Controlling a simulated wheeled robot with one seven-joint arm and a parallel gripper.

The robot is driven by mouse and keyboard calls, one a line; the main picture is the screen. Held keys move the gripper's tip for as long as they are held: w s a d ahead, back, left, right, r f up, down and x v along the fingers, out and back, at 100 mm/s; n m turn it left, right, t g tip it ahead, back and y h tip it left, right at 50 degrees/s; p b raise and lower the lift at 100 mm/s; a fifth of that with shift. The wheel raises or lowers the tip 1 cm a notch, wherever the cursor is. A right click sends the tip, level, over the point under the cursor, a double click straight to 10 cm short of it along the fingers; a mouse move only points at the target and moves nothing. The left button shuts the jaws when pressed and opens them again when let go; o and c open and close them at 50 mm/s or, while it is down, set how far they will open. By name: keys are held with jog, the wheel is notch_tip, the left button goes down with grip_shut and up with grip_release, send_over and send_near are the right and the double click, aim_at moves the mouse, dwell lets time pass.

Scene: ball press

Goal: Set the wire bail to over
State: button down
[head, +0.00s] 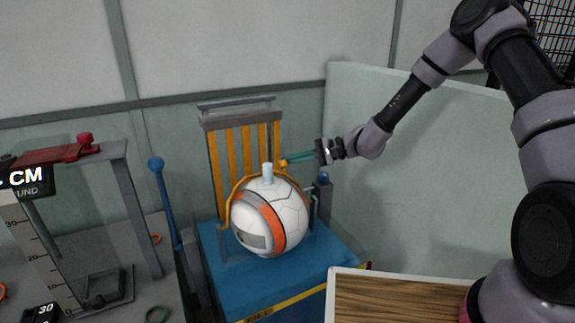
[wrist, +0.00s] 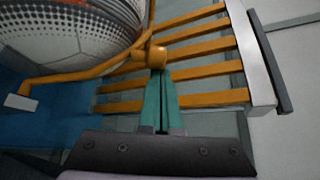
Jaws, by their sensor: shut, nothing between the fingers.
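The wire bail (head: 232,187) is a yellow-orange bent rod around the far side of the ball, in front of the slatted backrest. In the wrist view the bail (wrist: 98,70) runs beside the ball, with a rounded orange knob (wrist: 150,57) on it. The white ball (head: 290,217) with orange and grey bands sits on the blue press base. My gripper (head: 285,160) has green fingers that are shut with nothing between them. In the wrist view the fingertips (wrist: 158,72) are at the knob; whether they touch it I cannot tell.
The orange-slatted backrest (head: 240,150) stands behind the ball. A blue lever (head: 165,200) is on the left and a measuring stand (head: 130,190) beyond it. A wooden board (head: 430,300) is at the front right. A pale green panel (head: 420,160) stands behind my arm.

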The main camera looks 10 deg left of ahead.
jog(key=s+d+r+n+y, duration=0.1)
jog(key=s+d+n, duration=0.1)
jog(key=s, duration=0.1)
jog(key=shift+d+r+t+y, duration=0.15)
jog(key=shift+r+t+y, duration=0.2)
jog(key=shift+t+y, duration=0.05)
jog(key=shift+s+d+r, duration=0.2)
jog(key=shift+s+d, duration=0.3)
jog(key=shift+s, duration=0.15)
jog(key=shift+s+d+r, duration=0.15)
jog(key=shift+s+d, duration=0.3)
jog(key=shift+s, duration=0.15)
jog(key=shift+w, duration=0.1)
